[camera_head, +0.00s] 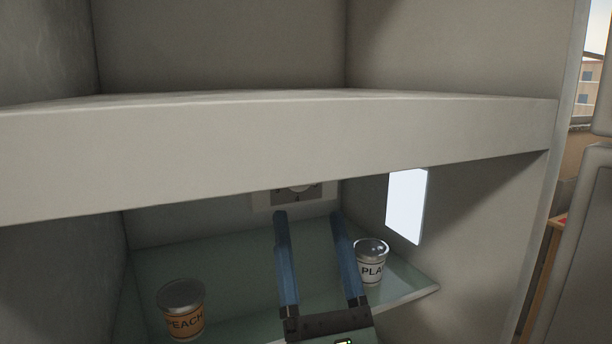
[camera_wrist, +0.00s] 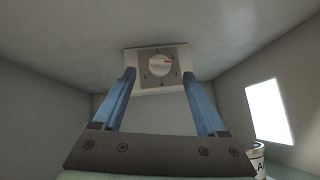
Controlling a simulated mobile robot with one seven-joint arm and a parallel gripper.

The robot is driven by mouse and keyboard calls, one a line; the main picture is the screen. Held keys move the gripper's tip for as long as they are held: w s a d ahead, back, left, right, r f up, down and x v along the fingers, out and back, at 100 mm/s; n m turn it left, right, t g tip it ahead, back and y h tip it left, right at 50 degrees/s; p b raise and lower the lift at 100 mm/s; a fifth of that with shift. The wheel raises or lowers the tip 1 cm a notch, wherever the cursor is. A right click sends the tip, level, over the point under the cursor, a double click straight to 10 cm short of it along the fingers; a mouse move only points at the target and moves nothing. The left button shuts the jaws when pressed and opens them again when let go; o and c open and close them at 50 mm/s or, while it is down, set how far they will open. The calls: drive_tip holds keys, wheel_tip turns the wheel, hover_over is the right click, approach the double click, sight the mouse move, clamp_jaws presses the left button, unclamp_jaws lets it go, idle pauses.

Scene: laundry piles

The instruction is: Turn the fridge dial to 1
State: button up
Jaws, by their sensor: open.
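In the head view the dial (camera_head: 297,188) is partly hidden by the thick shelf edge above. My gripper (camera_head: 307,214) is open and empty, its two blue fingers pointing at the back wall below the dial. In the wrist view my gripper (camera_wrist: 159,74) has a fingertip on each side of the dial plate's lower part, apparently still short of it.
A glass shelf (camera_head: 235,270) lies under my gripper. A thick white divider (camera_head: 250,145) crosses above. A lit panel (camera_head: 407,206) is on the right wall.

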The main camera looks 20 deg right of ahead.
sight(306, 196)
drive_tip(key=p+x, duration=0.1)
drive_tip(key=x, duration=0.4)
clamp_jaws()
idle(0.3)
